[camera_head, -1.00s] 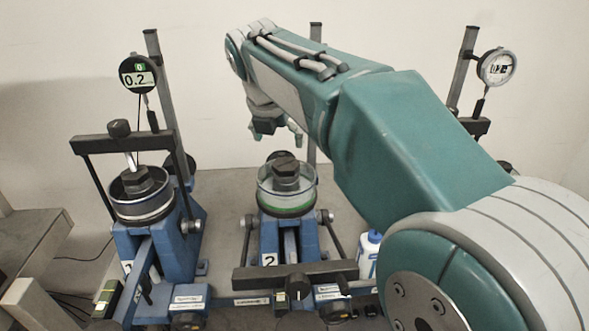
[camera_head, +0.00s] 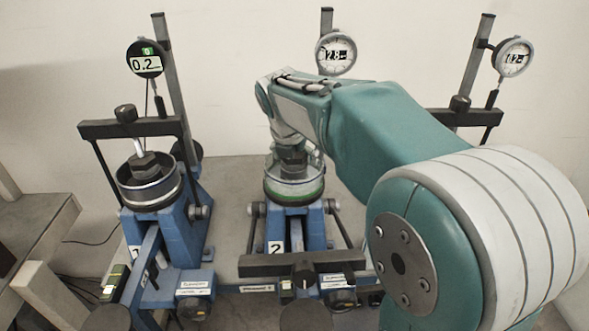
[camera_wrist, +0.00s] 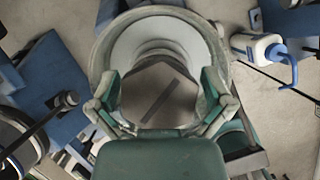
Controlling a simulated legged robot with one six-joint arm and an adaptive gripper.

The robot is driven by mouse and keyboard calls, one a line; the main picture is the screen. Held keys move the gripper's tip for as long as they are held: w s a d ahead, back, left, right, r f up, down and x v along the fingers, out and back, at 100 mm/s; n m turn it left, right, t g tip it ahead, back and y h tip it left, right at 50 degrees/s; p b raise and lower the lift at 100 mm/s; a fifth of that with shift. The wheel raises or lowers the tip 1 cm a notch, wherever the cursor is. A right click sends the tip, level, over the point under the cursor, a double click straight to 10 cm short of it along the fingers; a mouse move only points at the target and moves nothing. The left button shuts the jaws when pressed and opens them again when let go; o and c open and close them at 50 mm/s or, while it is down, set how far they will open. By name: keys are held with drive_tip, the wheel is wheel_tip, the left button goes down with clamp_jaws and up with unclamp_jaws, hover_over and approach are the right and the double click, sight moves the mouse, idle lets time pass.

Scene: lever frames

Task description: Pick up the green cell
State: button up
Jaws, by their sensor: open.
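The green cell (camera_head: 294,198) is a clear round cup with a green band at its base, seated on the middle blue frame marked 2. Its dark hexagonal cap shows in the wrist view (camera_wrist: 158,92), inside the pale ring of the cup. My gripper (camera_wrist: 160,104) is open, with one finger on each side of the cap. In the head view my gripper (camera_head: 292,153) is down at the top of the cell and partly hides it. I cannot tell whether the fingers touch the cap.
A blue frame on the left holds a dark cell (camera_head: 150,188) under a black crossbar (camera_head: 130,127). The middle frame's crossbar (camera_head: 302,264) lies low in front. A white bottle with a blue nozzle (camera_wrist: 258,46) stands right of the cell in the wrist view.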

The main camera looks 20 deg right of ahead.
drive_tip(key=shift+a, duration=0.2)
drive_tip(key=shift+c, duration=0.6)
drive_tip(key=shift+d, duration=0.1)
drive_tip(key=c, duration=1)
